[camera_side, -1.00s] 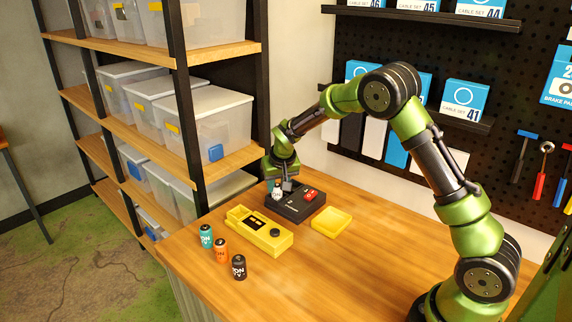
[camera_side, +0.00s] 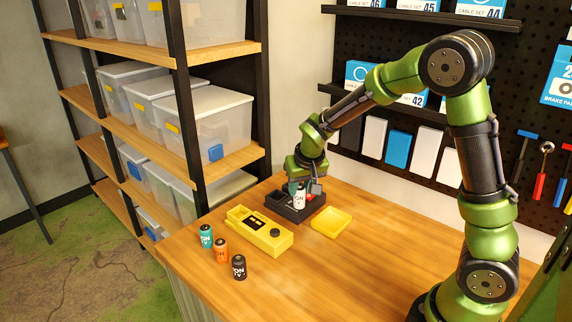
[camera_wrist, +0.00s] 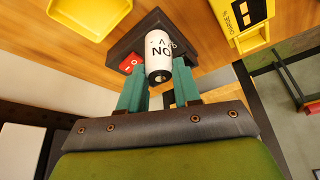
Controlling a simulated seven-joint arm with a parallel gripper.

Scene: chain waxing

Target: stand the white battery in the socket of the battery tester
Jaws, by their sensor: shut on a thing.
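The white battery (camera_side: 299,201) with dark lettering is upright or nearly so in my gripper (camera_side: 301,186). In the wrist view the battery (camera_wrist: 158,52) sits between the two teal fingers of my gripper (camera_wrist: 159,86), which is shut on it. The battery appears in front of or above a black device (camera_side: 279,201); I cannot tell the gap beneath it. The yellow battery tester (camera_side: 258,231), with a dark display and a round dark socket (camera_side: 275,233), lies to the left and nearer the camera. The tester (camera_wrist: 245,20) also shows at the wrist view's upper right.
A shallow yellow tray (camera_side: 331,222) lies right of the tester. Teal (camera_side: 206,236), orange (camera_side: 221,250) and black (camera_side: 239,267) batteries stand at the table's left front. A red part (camera_wrist: 131,62) shows on the black device. The table's right front is clear.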

